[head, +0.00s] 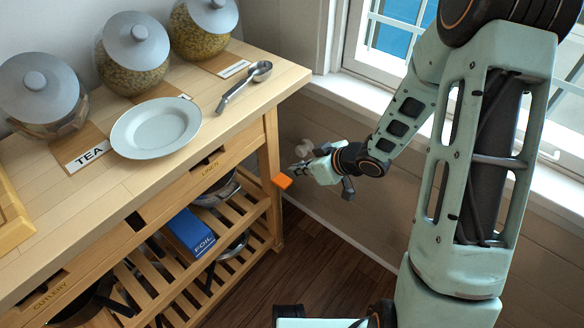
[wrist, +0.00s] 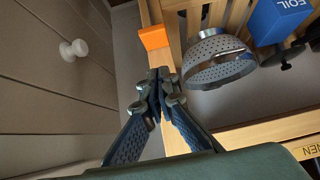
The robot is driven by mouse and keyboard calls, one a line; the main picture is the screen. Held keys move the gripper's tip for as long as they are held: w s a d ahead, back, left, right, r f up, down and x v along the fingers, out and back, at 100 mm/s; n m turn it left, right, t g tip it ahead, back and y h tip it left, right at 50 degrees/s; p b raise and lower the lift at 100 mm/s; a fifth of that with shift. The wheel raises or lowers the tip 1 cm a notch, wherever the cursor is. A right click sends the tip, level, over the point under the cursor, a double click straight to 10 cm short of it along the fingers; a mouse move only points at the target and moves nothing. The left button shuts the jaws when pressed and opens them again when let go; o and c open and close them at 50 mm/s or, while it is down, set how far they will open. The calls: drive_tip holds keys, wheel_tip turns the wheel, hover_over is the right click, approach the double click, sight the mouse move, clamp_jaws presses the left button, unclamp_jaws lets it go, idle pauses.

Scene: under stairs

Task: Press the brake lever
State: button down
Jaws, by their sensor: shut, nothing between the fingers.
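The orange piece, which looks like the brake lever (head: 283,181), sits at the right-hand front leg of the wooden cart. In the wrist view the orange lever (wrist: 153,37) is just beyond my fingertips, against the pale wooden leg. My gripper (head: 297,169) is shut and empty, pointing at the lever from the right. In the wrist view the fingertips of my gripper (wrist: 160,82) meet, with a small gap in the picture between them and the orange piece. I cannot tell whether they touch the leg.
The wooden cart (head: 265,90) carries a plate (head: 156,128), jars and a scoop (head: 243,86) on top. Its slatted shelf holds a blue foil box (head: 190,232) and a colander (wrist: 217,60). A round white knob (wrist: 74,49) stands on the wall panel. The floor in front is clear.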

drive_tip(key=p+v, duration=0.1)
drive_tip(key=v, duration=0.4)
drive_tip(key=shift+s+d+r+p, duration=0.1)
drive_tip(key=shift+r+p, duration=0.05)
drive_tip(key=shift+p, duration=0.15)
